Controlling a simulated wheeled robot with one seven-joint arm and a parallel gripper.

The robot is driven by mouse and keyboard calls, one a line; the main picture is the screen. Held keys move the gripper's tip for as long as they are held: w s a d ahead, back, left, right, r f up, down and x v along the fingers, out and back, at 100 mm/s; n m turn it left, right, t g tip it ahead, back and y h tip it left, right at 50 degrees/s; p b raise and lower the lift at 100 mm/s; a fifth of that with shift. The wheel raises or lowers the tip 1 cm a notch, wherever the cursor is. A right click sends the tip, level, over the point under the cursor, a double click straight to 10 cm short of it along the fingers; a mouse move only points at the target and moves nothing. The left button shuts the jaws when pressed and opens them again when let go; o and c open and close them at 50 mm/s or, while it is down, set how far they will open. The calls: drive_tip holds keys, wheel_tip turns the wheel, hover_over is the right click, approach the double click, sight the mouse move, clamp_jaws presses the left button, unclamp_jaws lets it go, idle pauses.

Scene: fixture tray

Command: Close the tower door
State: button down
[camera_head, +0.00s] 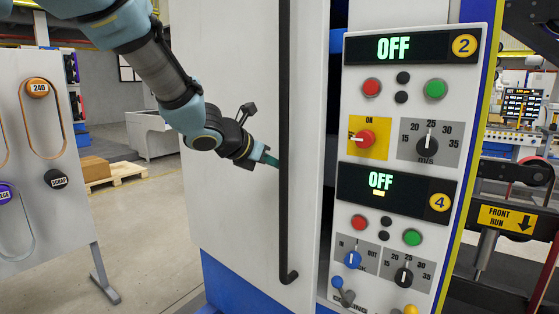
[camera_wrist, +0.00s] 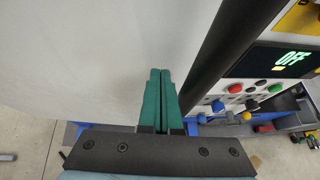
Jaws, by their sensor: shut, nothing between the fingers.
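The tower door (camera_head: 235,210) is a tall pale panel in the middle of the head view, with a long black vertical bar handle (camera_head: 284,150) near its right edge. A narrow gap shows between that edge and the control panel; how far the door stands open is hard to tell. My gripper (camera_head: 271,160) is in front of the door, just left of the handle, its green fingers shut and empty. In the wrist view, the shut fingers (camera_wrist: 160,75) point along the pale door surface (camera_wrist: 80,60), with the handle (camera_wrist: 230,45) to their right. Contact cannot be made out.
The control panel (camera_head: 400,155), with knobs, buttons and two OFF displays, stands right of the door. A pale board (camera_head: 40,150) with slots and knobs stands at left. Boxes on a pallet (camera_head: 100,175) lie behind on open floor.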

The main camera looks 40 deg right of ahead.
drive_tip(key=shift+w+d, duration=0.15)
drive_tip(key=shift+d, duration=0.5)
